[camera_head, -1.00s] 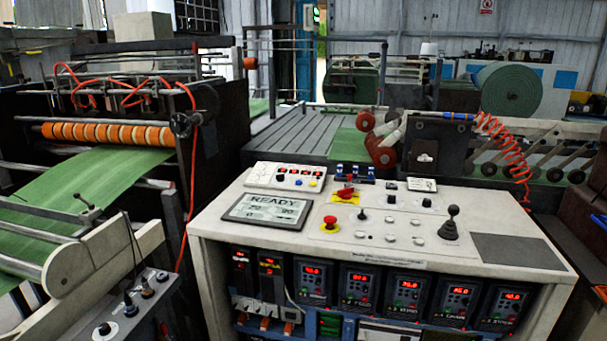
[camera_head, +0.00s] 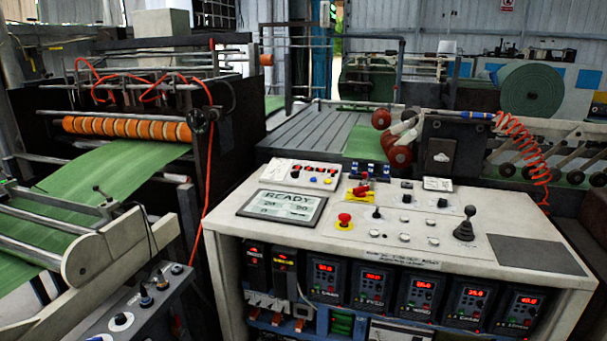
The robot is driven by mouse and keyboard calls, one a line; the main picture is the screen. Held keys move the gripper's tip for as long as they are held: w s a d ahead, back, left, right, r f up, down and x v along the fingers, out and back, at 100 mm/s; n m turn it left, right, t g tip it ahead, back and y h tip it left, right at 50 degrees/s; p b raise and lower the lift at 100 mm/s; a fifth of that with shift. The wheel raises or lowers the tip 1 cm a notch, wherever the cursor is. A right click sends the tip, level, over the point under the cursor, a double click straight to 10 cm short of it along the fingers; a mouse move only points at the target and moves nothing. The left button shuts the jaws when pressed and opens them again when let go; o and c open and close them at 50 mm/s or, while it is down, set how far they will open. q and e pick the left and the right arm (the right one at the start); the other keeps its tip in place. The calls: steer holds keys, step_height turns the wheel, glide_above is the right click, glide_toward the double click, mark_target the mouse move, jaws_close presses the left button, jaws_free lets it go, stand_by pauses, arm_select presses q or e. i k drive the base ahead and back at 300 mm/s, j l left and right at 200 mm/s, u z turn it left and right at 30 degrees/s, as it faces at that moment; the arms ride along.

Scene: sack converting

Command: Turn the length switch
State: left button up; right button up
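The control desk (camera_head: 225,219) stands in front of me with a pale sloping top. Several small black knobs sit on it: one at the back (camera_head: 407,185), one further right (camera_head: 442,203) and an upright one (camera_head: 376,212) beside the red mushroom button (camera_head: 344,220). Labels are too small to read, so I cannot tell which is the length switch. A grey display (camera_head: 281,207) on the desk's left reads READY, with small figures below. Neither of my grippers is in view, and nothing touches the controls.
A red rotary switch on a yellow plate (camera_head: 361,191), a black joystick (camera_head: 465,225) and a small white button box (camera_head: 301,173) share the desk. Drive units (camera_head: 373,286) fill the shelf below. A machine with green sheet (camera_head: 115,168) stands left. The space above the desk is clear.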

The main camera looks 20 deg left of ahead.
mark_target(295, 175)
steer(key=i+z, duration=0.2)
steer(key=i, duration=1.05)
